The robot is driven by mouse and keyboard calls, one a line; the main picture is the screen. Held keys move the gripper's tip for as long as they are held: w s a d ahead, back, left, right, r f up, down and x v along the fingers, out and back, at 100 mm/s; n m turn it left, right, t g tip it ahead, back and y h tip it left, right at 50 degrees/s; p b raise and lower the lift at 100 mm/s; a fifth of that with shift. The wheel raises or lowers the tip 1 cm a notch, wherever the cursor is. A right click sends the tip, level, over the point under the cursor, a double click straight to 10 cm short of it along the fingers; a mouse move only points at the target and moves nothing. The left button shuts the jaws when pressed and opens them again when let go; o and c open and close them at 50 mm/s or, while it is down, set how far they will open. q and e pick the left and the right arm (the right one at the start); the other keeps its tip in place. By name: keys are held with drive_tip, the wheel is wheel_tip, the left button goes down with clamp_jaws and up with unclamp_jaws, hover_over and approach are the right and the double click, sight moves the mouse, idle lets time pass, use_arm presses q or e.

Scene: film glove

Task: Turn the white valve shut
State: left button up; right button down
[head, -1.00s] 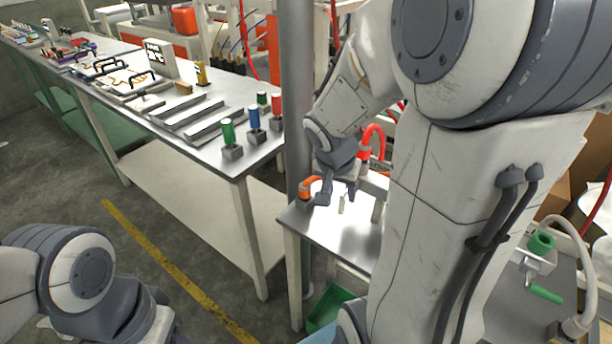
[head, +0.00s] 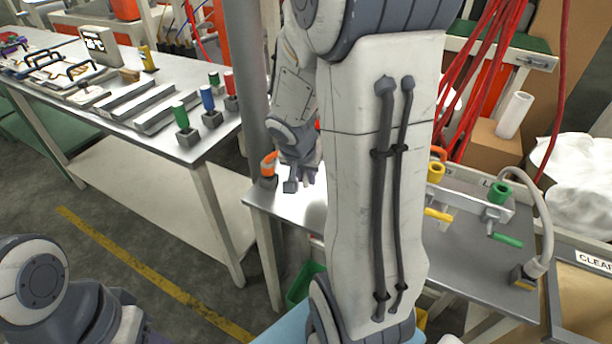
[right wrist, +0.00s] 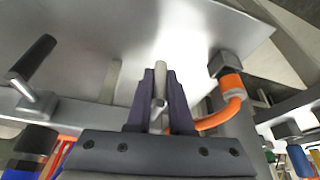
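The white valve's handle (right wrist: 160,83) is a short pale rod standing between my right fingers in the right wrist view. My right gripper (right wrist: 161,90) has its two dark fingers close against both sides of the rod and looks shut on it. In the head view my right gripper (head: 301,183) is low over the right bench, partly hidden by my own arm, and the white valve cannot be made out there. My left arm shows at the lower left, but its gripper is out of view.
An orange hose end (head: 269,165) stands just left of the gripper. A dark-handled lever (right wrist: 34,60) is at the left in the wrist view. Yellow (head: 437,172) and green (head: 499,192) valves stand farther right. The left table (head: 205,150) holds coloured cylinders and tools.

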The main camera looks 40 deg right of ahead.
idle(0.3)
drive_tip(key=shift+g+h+b, duration=0.3)
drive_tip(key=shift+g+b, duration=0.1)
drive_tip(key=shift+g, duration=0.3)
drive_tip(key=shift+s+d+n+g+h, duration=0.1)
drive_tip(key=shift+s+n+g+h, duration=0.15)
drive_tip(key=shift+g, duration=0.35)
drive_tip(key=shift+s+d+r+n+g+h, duration=0.1)
drive_tip(key=shift+s+n+g+h, duration=0.1)
drive_tip(key=shift+g+h, duration=0.3)
drive_tip(key=shift+s+r+n+g+h, duration=0.1)
drive_tip(key=shift+n+g+h, duration=0.05)
drive_tip(key=shift+g, duration=0.55)
drive_tip(key=shift+s+d+r+n+g+h+p, duration=0.15)
drive_tip(key=shift+g+h, duration=0.15)
drive_tip(key=shift+g, duration=0.25)
drive_tip(key=shift+s+a+r+n+g+h+p, duration=0.15)
drive_tip(key=shift+g+h, duration=0.15)
drive_tip(key=shift+g, duration=0.25)
drive_tip(key=g+h+p, duration=0.1)
drive_tip(key=g, duration=0.1)
drive_tip(key=r+n+g+h, duration=0.1)
drive_tip(key=g+h, duration=0.1)
drive_tip(key=n+g+h+p, duration=0.1)
drive_tip(key=g, duration=0.2)
drive_tip(key=shift+s+d+r+h+p, duration=0.25)
drive_tip(key=shift+s+d+h+p, duration=0.05)
drive_tip(key=shift+h, duration=0.1)
drive_tip(key=shift+r+g, duration=0.1)
drive_tip(key=shift+g, duration=0.2)
